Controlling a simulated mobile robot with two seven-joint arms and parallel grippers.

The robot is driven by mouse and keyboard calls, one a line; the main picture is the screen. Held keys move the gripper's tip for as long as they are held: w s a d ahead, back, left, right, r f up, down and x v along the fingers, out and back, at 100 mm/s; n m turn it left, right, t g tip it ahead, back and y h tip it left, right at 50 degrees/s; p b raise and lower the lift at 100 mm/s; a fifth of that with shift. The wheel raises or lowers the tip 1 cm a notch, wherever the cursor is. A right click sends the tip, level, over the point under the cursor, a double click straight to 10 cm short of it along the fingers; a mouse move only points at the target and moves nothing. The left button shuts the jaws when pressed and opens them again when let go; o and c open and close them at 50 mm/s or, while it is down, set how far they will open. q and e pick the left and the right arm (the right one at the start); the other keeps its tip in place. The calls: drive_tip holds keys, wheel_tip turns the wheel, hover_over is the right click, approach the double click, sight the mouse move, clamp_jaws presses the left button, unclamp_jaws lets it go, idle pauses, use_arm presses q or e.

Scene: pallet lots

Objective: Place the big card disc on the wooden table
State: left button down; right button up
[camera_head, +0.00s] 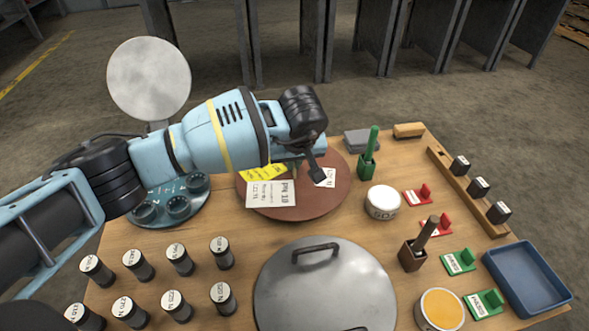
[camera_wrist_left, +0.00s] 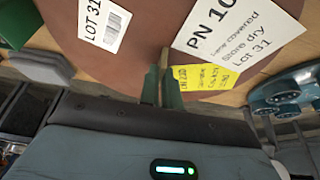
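The big card disc (camera_head: 250,205) is reddish brown, with white labels and a yellow label on top. It is level over the back middle of the wooden table (camera_head: 130,250). I cannot tell whether it touches the wood. My left gripper (camera_head: 320,178) reaches down at the disc's right part, and the arm hides some of its far side. In the left wrist view the narrow fingers (camera_wrist_left: 162,88) are close together near the rim of the disc (camera_wrist_left: 135,65), with a thin brown strip between them. Whether they grip it is unclear. My right gripper is not in view.
A grey lid with a handle (camera_head: 325,290) lies in front of the disc. Several labelled cylinders (camera_head: 132,268) stand front left. A teal stand (camera_head: 178,218) is close at the left. A white tub (camera_head: 382,203), green holder (camera_head: 367,165) and blue tray (camera_head: 525,280) are to the right.

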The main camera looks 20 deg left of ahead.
use_arm(q)
drive_tip(key=shift+f, duration=1.05)
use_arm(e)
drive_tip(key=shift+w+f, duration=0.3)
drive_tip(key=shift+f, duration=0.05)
use_arm(q)
drive_tip(key=c, duration=1.6)
unclamp_jaws()
drive_tip(key=shift+f, duration=0.1)
